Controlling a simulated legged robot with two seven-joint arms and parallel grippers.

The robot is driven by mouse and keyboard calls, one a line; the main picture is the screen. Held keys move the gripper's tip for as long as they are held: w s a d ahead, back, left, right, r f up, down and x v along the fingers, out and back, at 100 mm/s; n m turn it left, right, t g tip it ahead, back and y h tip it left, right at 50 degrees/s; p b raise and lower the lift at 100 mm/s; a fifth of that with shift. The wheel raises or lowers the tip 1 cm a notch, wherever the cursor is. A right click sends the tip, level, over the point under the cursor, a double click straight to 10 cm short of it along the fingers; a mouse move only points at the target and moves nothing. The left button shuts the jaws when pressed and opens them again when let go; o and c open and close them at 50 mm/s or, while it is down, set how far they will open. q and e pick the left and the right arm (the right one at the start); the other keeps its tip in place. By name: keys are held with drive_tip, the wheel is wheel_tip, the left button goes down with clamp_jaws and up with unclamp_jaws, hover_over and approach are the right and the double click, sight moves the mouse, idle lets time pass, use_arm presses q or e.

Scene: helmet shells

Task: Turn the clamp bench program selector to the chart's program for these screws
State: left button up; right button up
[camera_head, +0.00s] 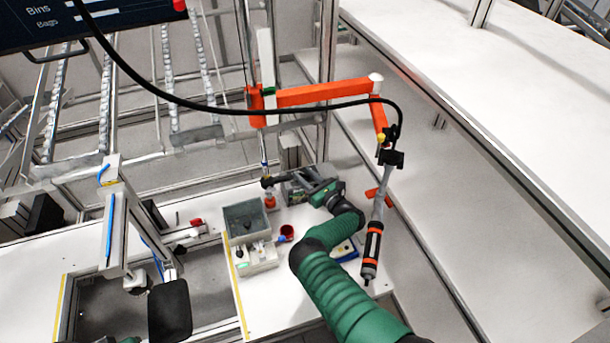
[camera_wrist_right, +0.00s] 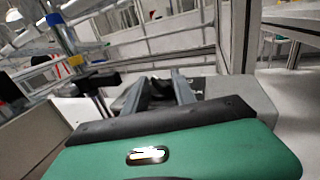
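My right gripper (camera_head: 300,189) reaches from my green arm to a grey box-like unit (camera_head: 292,192) at the back of the white bench. In the right wrist view its two grey fingers (camera_wrist_right: 160,90) stand apart, with a small dark part between them in front of the grey unit (camera_wrist_right: 240,92). I cannot tell whether the fingers touch that dark part or whether it is the program selector. The selector's marking and setting cannot be read. No program chart is readable; a dark board (camera_head: 85,18) at the upper left shows "Bins" and "Bags".
A grey bin (camera_head: 247,220) and small parts trays stand left of my right arm. A screwdriver-like tool (camera_head: 372,250) hangs from an orange arm (camera_head: 322,92) close to its right. A black cable crosses above. A dark pad (camera_head: 170,310) stands at the lower left.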

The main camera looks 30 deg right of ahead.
drive_tip(key=shift+w, duration=0.15)
drive_tip(key=s+d, duration=0.1)
drive_tip(key=s, duration=1.1)
drive_tip(key=shift+d, duration=0.25)
